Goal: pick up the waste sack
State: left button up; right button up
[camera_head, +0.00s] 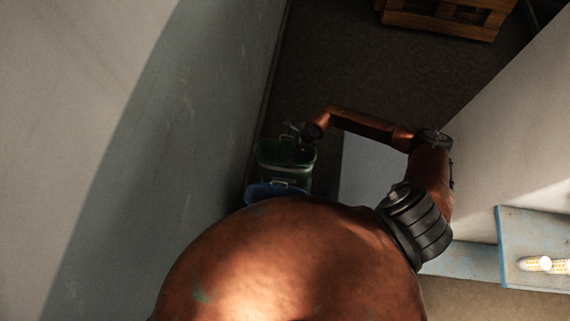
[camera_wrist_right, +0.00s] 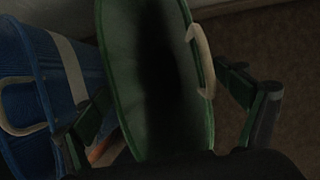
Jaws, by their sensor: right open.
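A green sack (camera_head: 290,158) with a dark open mouth and a pale handle stands on the floor by the wall. In the right wrist view the green sack (camera_wrist_right: 203,110) fills the middle, its handle on the right rim. A blue sack (camera_head: 277,192) with a white band and pale handle stands beside it; it also shows at the left of the wrist view (camera_wrist_right: 38,90). No label shows which is the waste sack. My right gripper (camera_head: 298,131) is at the green sack's rim, open, with fingers on either side of it in the wrist view (camera_wrist_right: 160,95). Contact is unclear. My left gripper is not visible.
A pale wall (camera_head: 190,120) runs close along the left of the sacks. A wooden pallet or crate (camera_head: 445,18) lies at the top. A light blue worn surface (camera_head: 535,235) with yellowish items is at the right. Dark floor (camera_head: 370,65) beyond the sacks is clear.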

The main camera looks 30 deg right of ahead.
jog(key=x, duration=0.3)
jog(key=shift+s+a+f+b, duration=0.1)
jog(key=shift+a+f+b, duration=0.05)
jog(key=shift+f+b, duration=0.15)
jog(key=shift+r, duration=0.1)
jog(key=shift+c, duration=0.5)
jog(key=c, duration=1.3)
